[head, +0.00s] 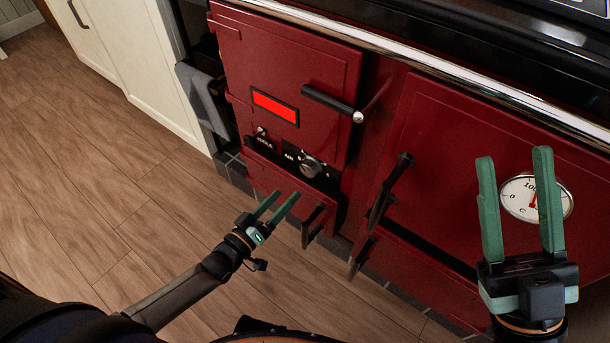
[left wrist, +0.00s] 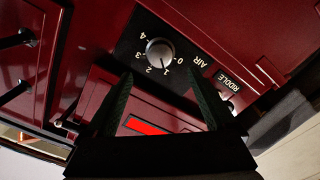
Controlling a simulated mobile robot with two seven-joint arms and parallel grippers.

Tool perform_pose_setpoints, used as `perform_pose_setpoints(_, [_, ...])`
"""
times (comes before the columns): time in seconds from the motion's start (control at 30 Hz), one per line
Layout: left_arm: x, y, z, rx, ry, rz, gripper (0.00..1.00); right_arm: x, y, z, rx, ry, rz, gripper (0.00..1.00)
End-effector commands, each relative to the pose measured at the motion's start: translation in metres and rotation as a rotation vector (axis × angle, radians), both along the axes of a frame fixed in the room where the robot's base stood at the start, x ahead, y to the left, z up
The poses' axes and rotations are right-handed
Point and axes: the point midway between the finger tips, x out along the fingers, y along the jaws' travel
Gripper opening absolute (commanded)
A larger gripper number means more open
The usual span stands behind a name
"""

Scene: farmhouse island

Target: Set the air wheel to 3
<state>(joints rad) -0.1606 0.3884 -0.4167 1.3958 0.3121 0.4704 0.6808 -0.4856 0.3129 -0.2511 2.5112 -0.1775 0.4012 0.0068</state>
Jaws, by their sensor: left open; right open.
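The air wheel (head: 311,167) is a round silver knob on a black panel low on the red stove. In the left wrist view the air wheel (left wrist: 160,53) shows upside down, with a dial marked 0 to 4 and the word AIR beside it. Its mark seems to point near 1, but it is small. My left gripper (head: 285,197) is open and empty, just in front of and below the wheel. Its fingers (left wrist: 162,75) stand apart, apparently short of the knob. My right gripper (head: 514,158) is open and empty in front of the right oven door.
A riddle knob (head: 261,132) sits left of the wheel, under a glowing red window (head: 275,107). Black door handles (head: 388,190) stick out to the right. A round thermometer (head: 536,198) is behind my right gripper. The wooden floor (head: 120,190) at left is clear.

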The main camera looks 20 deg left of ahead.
Motion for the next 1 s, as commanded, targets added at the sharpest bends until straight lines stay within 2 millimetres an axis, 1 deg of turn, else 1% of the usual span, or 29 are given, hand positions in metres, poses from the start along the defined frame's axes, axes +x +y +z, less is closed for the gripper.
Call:
perform_pose_setpoints(0.03, [0.012, -0.004, -0.003, -0.001, -0.005, 0.0, 0.89, 0.0, 0.001, -0.009, -0.003, 0.002, -0.002, 0.5])
perform_pose_setpoints(0.2, [0.045, -0.017, -0.003, 0.0, -0.004, 0.0, 0.89, 0.001, 0.002, -0.024, -0.015, 0.007, -0.006, 0.5])
perform_pose_setpoints(0.4, [0.076, -0.028, -0.003, 0.0, -0.002, 0.0, 0.89, 0.002, 0.004, -0.038, -0.028, 0.01, -0.012, 0.5])
perform_pose_setpoints(0.5, [0.086, -0.031, -0.002, 0.0, 0.0, 0.0, 0.89, 0.002, 0.005, -0.042, -0.033, 0.012, -0.014, 0.5])
perform_pose_setpoints(0.6, [0.09, -0.033, -0.001, 0.0, 0.001, 0.0, 0.89, 0.003, 0.005, -0.044, -0.036, 0.014, -0.016, 0.5])
perform_pose_setpoints(0.9, [0.092, -0.034, 0.0, 0.001, 0.001, 0.0, 0.89, 0.003, 0.005, -0.044, -0.037, 0.016, -0.016, 0.5])
perform_pose_setpoints(1.0, [0.092, -0.033, 0.0, 0.001, 0.001, 0.0, 0.78, 0.003, 0.005, -0.044, -0.036, 0.016, -0.015, 0.5])
